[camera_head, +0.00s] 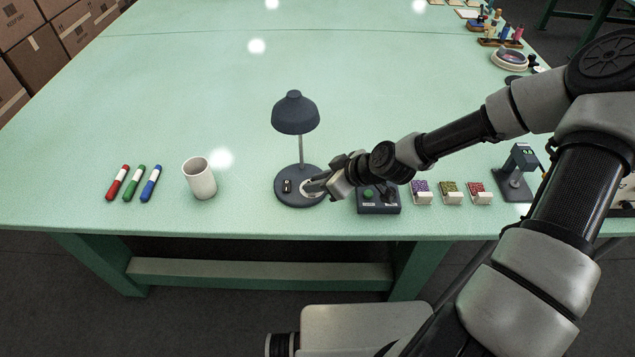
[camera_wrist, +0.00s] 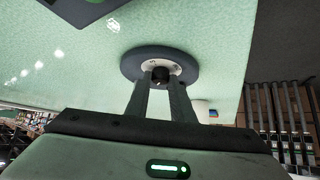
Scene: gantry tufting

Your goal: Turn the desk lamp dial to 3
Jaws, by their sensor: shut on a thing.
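The desk lamp (camera_head: 295,115) is dark grey-blue with a dome shade, a thin pale pole and a round base (camera_head: 298,199). It stands upright near the front edge of the green table. Its dial sits on the base; in the wrist view the dial knob (camera_wrist: 160,75) is dark, in a pale ring (camera_wrist: 147,66) on the base (camera_wrist: 185,66). My gripper (camera_head: 312,186) reaches the base from the right. In the wrist view my gripper (camera_wrist: 160,82) has its two fingers shut on the dial knob. The fingers partly hide the ring, and I cannot read the dial's setting.
A dark control box (camera_head: 378,200) with a green button stands right of the lamp, under my wrist. A white mug (camera_head: 199,178) and several markers (camera_head: 133,184) are on the left. Small colored packs (camera_head: 451,193) and a dark stand (camera_head: 514,178) are on the right. The table's middle is clear.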

